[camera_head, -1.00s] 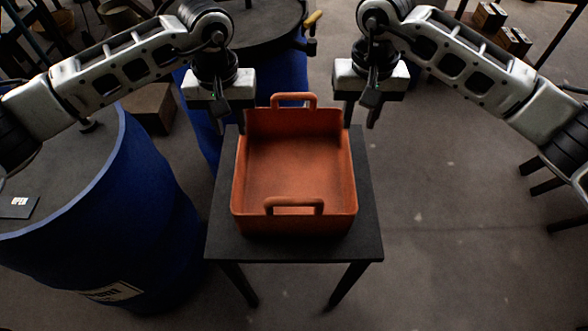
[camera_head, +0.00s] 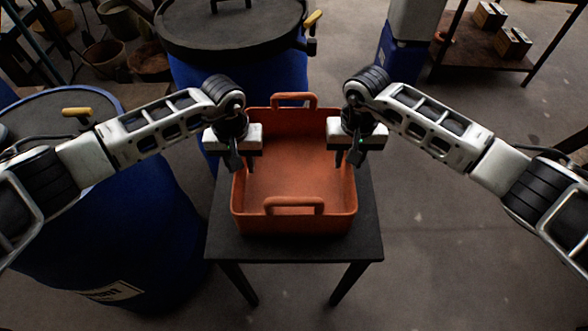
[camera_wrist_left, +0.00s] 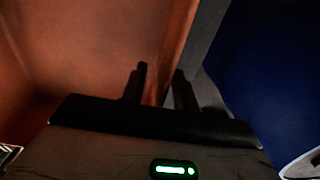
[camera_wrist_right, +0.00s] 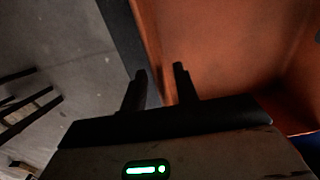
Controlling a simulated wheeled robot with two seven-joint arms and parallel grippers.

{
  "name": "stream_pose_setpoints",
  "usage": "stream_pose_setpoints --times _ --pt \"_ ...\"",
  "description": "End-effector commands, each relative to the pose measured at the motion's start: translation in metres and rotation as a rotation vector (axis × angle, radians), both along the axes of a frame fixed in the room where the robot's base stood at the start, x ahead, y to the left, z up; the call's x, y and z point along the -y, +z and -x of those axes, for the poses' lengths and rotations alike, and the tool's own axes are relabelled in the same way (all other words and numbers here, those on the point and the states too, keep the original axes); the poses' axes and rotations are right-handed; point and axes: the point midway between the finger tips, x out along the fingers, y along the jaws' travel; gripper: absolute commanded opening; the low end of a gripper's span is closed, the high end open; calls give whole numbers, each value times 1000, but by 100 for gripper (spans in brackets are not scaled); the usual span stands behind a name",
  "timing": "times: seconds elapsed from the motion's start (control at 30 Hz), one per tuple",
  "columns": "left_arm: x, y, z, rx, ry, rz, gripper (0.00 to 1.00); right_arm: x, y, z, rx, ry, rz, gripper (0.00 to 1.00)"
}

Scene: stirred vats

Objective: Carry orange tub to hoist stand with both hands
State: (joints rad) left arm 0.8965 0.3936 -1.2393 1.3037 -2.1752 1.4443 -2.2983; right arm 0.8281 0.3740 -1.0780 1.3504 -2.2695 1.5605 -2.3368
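The orange tub (camera_head: 295,180) sits upright on a small dark table (camera_head: 295,248), with a loop handle at its near end and another at its far end. My left gripper (camera_head: 243,163) is at the tub's left wall, fingers pointing down. In the left wrist view its fingers (camera_wrist_left: 159,78) are apart, one on each side of the wall. My right gripper (camera_head: 347,160) is at the right wall in the same way. In the right wrist view its fingers (camera_wrist_right: 160,75) are apart around that wall. The tub looks empty. I cannot pick out the hoist stand.
A large blue vat (camera_head: 125,235) stands close on the left. Another blue vat with a dark lid (camera_head: 230,25) stands behind the table. A shelf (camera_head: 485,55) with boxes is at the back right. The floor right of the table is clear.

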Motion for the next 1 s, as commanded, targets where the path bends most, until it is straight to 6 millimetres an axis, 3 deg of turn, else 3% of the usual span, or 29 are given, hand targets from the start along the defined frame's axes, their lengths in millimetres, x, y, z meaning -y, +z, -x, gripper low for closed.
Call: stream_pose_setpoints --times 0.13,0.23,0.67,1.0 --pt "0 0 0 0 0 0 27 0 0 0 0 0 0 27" --pt "0 0 0 0 0 0 0 0 0 0 0 0 0 0" --pt "0 4 0 1 1 0 0 0 4 0 1 0 0 0" --pt "0 38 0 1 1 0 0 0 38 0 1 0 0 0"
